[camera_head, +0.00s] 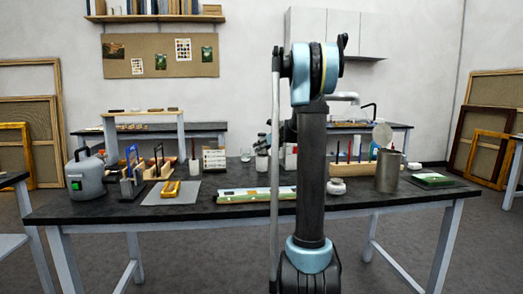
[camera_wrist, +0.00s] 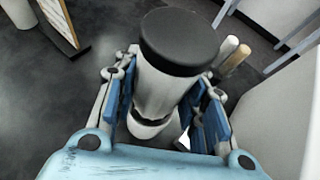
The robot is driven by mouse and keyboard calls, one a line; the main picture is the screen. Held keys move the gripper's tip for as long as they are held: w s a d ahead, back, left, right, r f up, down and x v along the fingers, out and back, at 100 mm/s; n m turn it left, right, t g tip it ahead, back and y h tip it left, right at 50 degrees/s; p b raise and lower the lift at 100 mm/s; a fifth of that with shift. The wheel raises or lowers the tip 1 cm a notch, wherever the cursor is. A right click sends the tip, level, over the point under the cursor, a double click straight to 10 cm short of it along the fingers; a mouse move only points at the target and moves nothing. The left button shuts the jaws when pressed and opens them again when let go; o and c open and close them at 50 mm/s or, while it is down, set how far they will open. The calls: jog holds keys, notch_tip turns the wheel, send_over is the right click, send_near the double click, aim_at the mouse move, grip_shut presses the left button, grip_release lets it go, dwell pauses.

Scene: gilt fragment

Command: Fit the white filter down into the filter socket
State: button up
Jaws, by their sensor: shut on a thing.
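In the wrist view a white cylinder with a broad black top (camera_wrist: 165,85), which looks like the white filter, stands between the blue pads of my gripper (camera_wrist: 167,108). The pads are closed on its sides. A white rounded part shows just below it; I cannot tell whether it belongs to the same thing. In the head view my arm hides most of the gripper, and the held thing cannot be made out clearly. I cannot clearly make out the filter socket in either view.
In the wrist view, round-ended handles (camera_wrist: 235,58) stand close to the gripper's right.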

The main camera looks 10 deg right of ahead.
jog(key=shift+f, duration=1)
dwell(0.5)
jog(key=o, duration=1.2)
jog(key=shift+o, duration=0.2)
jog(key=v, duration=1.2)
jog(key=shift+a+f, duration=0.1)
